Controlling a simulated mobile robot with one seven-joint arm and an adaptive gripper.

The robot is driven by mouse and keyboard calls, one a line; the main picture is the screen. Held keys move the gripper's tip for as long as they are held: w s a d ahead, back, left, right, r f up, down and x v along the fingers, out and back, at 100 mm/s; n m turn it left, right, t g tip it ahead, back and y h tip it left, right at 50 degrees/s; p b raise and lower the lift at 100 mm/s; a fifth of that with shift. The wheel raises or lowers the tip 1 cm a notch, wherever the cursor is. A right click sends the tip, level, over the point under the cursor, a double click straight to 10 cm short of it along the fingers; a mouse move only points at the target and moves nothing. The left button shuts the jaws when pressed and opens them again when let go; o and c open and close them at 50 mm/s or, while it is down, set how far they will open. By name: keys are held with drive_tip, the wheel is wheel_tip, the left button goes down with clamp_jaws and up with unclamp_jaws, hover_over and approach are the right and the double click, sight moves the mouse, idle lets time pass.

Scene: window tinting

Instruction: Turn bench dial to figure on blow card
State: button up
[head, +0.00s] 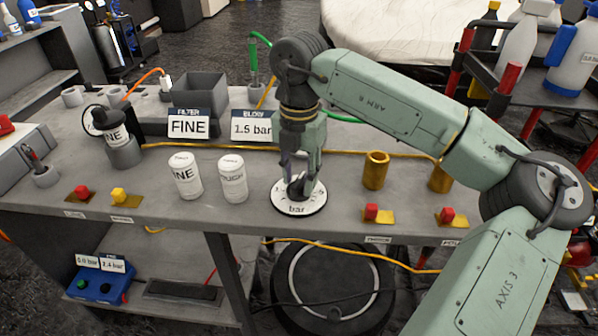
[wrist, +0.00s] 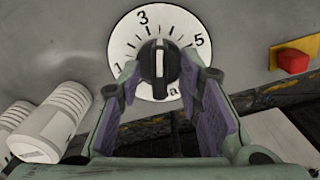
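The bench dial (head: 283,201) is a round white plate marked "bar" with a black knob (wrist: 150,78). In the wrist view its face (wrist: 122,42) shows 1, 3 and 5. The knob's white line is upright in that view, its upper end between 3 and 5, nearer 3. My gripper (head: 299,178) points down over the dial. In the wrist view the fingers (wrist: 161,66) are open, one tip on each side of the knob. I cannot tell whether they touch it.
Two white canisters (head: 186,176) (head: 233,179) stand left of the dial. A brass cup (head: 376,171) and red button (head: 371,212) are to its right. The filter card (head: 188,125) reads FINE. A yellow hose (head: 215,147) crosses behind. The bench's front edge is close to the dial.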

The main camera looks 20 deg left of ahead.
drive_tip(key=shift+f, duration=0.1)
drive_tip(key=shift+c, duration=0.5)
clamp_jaws()
